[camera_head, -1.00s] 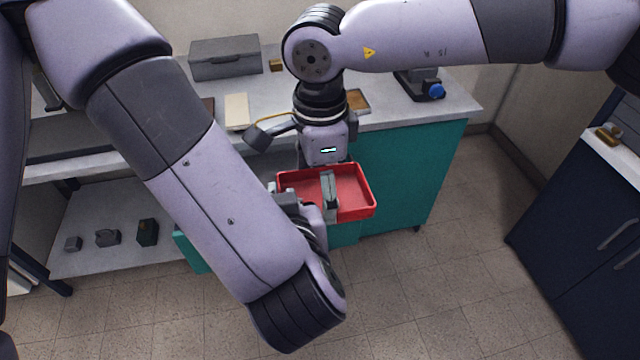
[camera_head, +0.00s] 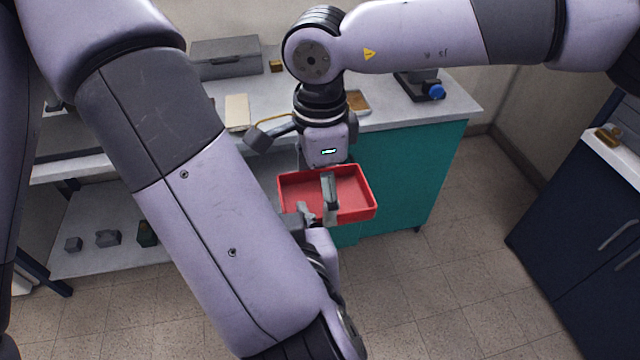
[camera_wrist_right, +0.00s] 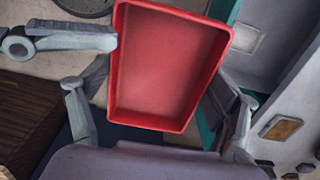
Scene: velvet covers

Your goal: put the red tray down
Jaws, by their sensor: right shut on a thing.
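The red tray (camera_head: 356,188) is in the air in front of the teal cabinet, its inside facing me. My right gripper (camera_head: 332,200) comes down from above and is shut on the tray; one grey finger crosses in front of it. In the right wrist view the tray (camera_wrist_right: 168,65) lies between the right gripper's two fingers. My left gripper (camera_head: 306,213) is at the tray's lower left edge in the head view. In the right wrist view a grey finger piece of it reaches the tray's left wall. Whether its jaws are open is unclear.
The grey countertop (camera_head: 455,108) holds a grey box (camera_head: 226,60), a pale flat item (camera_head: 237,112), a brown tray (camera_head: 357,102) and a device with a blue knob (camera_head: 436,91). A lower shelf (camera_head: 95,258) holds small items. A dark cabinet (camera_head: 585,215) stands right, with open floor between.

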